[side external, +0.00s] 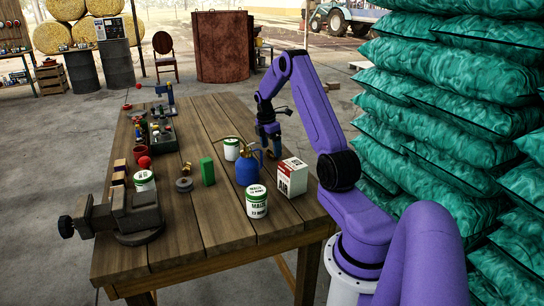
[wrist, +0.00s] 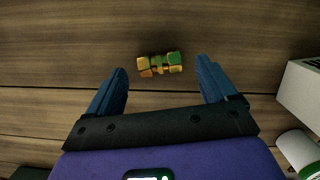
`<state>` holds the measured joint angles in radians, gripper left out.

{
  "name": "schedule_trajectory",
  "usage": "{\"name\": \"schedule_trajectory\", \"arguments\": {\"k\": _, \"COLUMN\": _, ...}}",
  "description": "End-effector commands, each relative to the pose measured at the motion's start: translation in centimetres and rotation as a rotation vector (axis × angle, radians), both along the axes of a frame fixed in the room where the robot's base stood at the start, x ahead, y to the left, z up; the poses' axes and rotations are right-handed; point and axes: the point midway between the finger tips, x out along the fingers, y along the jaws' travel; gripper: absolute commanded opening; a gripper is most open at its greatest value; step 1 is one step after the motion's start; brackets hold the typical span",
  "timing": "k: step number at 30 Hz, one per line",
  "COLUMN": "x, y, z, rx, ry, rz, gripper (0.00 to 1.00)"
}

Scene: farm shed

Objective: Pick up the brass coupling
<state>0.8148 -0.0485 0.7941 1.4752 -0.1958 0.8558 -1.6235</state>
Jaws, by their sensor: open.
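The brass coupling (wrist: 160,64) lies on the wooden table in the wrist view, gold with green tints. My gripper (wrist: 161,66) is open, one blue finger to each side of the coupling in the picture, with clear gaps on both sides. How high the fingertips are above the table is hard to tell. In the side view my gripper (side external: 271,154) points down over the table's right part, behind the white box and beside the blue oil can. I cannot make out the coupling clearly there.
Near my gripper stand a white AIR box (side external: 292,178), a blue oil can (side external: 247,170), a white-green tin (side external: 257,202) and another tin (side external: 232,149). A green block (side external: 207,171) and a vise (side external: 135,215) are farther left. Green sacks (side external: 440,90) are stacked at right.

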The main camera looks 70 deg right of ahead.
Motion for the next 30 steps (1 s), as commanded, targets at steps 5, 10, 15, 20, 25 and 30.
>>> {"name": "schedule_trajectory", "arguments": {"k": 5, "x": -0.2, "y": -0.3, "z": -1.9, "rx": -0.001, "ry": -0.001, "rz": 0.000, "gripper": 0.85}}
{"name": "schedule_trajectory", "arguments": {"k": 10, "x": -0.2, "y": -0.3, "z": -2.1, "rx": -0.001, "ry": -0.002, "rz": 0.000, "gripper": 0.85}}
{"name": "schedule_trajectory", "arguments": {"k": 15, "x": -0.2, "y": -0.3, "z": -2.1, "rx": -0.002, "ry": -0.001, "rz": 0.000, "gripper": 0.66}}
{"name": "schedule_trajectory", "arguments": {"k": 20, "x": -0.2, "y": -0.3, "z": -2.1, "rx": -0.002, "ry": -0.001, "rz": 0.000, "gripper": 0.23}}
{"name": "schedule_trajectory", "arguments": {"k": 25, "x": -0.2, "y": -0.3, "z": -2.1, "rx": -0.002, "ry": -0.001, "rz": 0.000, "gripper": 0.23}}
{"name": "schedule_trajectory", "arguments": {"k": 30, "x": -0.1, "y": -0.3, "z": -1.8, "rx": -0.003, "ry": -0.002, "rz": -0.001, "gripper": 0.23}}
